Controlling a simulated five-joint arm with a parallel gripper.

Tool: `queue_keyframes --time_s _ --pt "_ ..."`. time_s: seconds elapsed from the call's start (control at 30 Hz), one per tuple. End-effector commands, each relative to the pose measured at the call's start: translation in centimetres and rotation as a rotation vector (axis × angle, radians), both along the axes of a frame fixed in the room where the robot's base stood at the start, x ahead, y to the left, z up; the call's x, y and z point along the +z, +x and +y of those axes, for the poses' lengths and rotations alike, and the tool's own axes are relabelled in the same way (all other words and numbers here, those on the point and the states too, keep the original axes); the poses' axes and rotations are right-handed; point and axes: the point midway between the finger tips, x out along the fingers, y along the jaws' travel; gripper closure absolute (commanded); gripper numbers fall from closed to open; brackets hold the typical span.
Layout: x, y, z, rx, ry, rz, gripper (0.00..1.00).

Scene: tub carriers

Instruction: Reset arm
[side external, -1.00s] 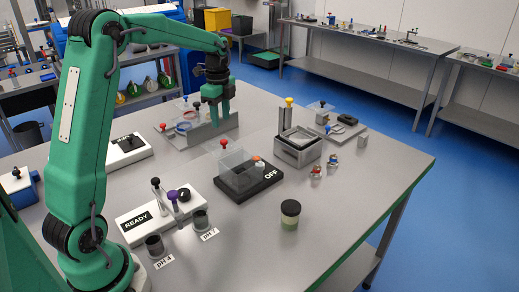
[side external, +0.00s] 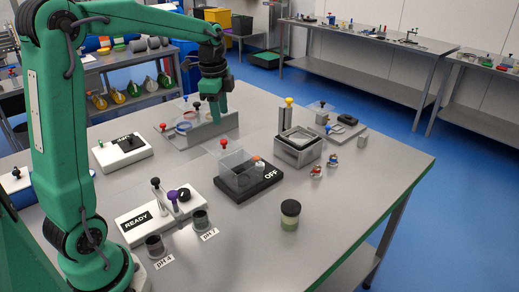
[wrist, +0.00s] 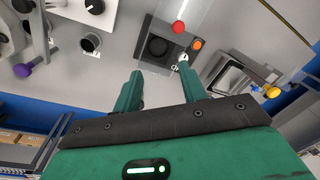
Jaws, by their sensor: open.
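My gripper (side external: 214,105) is open and empty in the side external view. It hangs above the back of the steel table, at the grey upright plate of a fixture (side external: 222,130). In the wrist view my gripper (wrist: 163,88) shows two green fingers spread apart with nothing between them. Beyond the fingers, the wrist view shows a dark device (wrist: 150,62) with a clear box, a red knob (wrist: 179,27) and an orange cap (wrist: 196,45).
The black OFF base (side external: 262,186) with its clear tub stands mid-table. A READY unit (side external: 136,226), two small cups, a lidded jar (side external: 290,214) and a metal box (side external: 297,152) stand around it. The front right of the table (side external: 370,190) is clear.

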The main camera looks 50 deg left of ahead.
Motion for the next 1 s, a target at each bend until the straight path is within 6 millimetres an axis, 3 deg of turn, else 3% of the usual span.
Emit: queue_keyframes --time_s 0.2,0.5,1.0 --pt "2.2 -3.3 -3.6 0.165 -0.009 -0.081 0.58" --pt "3.5 -8.3 -7.6 0.394 -0.058 -0.188 0.58" --pt "2.3 -16.5 -12.3 0.761 -0.220 -0.341 0.58"
